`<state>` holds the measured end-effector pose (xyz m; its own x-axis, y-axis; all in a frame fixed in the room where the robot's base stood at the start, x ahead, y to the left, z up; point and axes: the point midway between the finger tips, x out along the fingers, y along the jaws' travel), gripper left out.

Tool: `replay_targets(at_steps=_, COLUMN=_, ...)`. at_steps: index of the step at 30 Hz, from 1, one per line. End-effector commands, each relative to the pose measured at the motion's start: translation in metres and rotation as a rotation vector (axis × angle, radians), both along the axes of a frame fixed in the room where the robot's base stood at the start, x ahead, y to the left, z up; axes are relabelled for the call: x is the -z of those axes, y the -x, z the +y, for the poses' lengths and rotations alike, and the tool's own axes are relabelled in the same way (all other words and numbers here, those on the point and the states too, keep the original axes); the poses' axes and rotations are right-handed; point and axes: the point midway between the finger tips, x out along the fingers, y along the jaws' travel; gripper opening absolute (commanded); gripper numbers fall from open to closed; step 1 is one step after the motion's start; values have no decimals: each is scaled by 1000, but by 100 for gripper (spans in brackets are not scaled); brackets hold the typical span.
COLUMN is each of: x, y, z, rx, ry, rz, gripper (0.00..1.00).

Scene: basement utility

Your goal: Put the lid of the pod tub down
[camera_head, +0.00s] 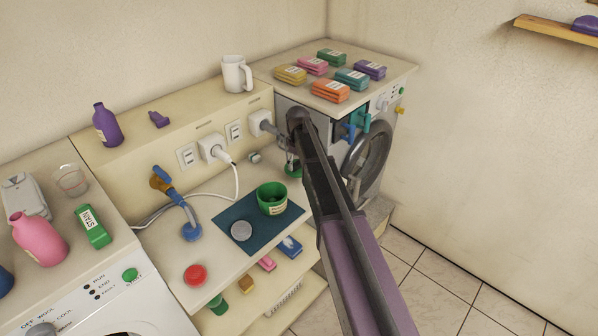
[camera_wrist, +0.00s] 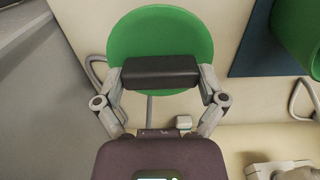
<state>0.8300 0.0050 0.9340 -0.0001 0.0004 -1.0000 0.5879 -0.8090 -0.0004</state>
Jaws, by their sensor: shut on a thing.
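The pod tub (camera_head: 272,205) is a green open tub with a pale label, standing upright on a dark blue mat (camera_head: 226,214). Its side also shows at the upper right of the wrist view (camera_wrist: 300,32).
The mat also holds a grey disc (camera_head: 241,231). A red lid (camera_head: 195,274) and a blue tap-like piece (camera_head: 192,230) are on the counter. A white plug and cable (camera_head: 216,149) are at the back wall. The washing machine (camera_head: 366,160) stands to the right.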

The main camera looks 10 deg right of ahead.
Motion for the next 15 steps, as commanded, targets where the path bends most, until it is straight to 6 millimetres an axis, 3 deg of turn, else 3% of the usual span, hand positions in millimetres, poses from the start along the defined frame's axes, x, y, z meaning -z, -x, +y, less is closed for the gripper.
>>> replay_targets(at_steps=15, x=35, y=0, z=0, rx=0, ry=0, rz=0, gripper=58)
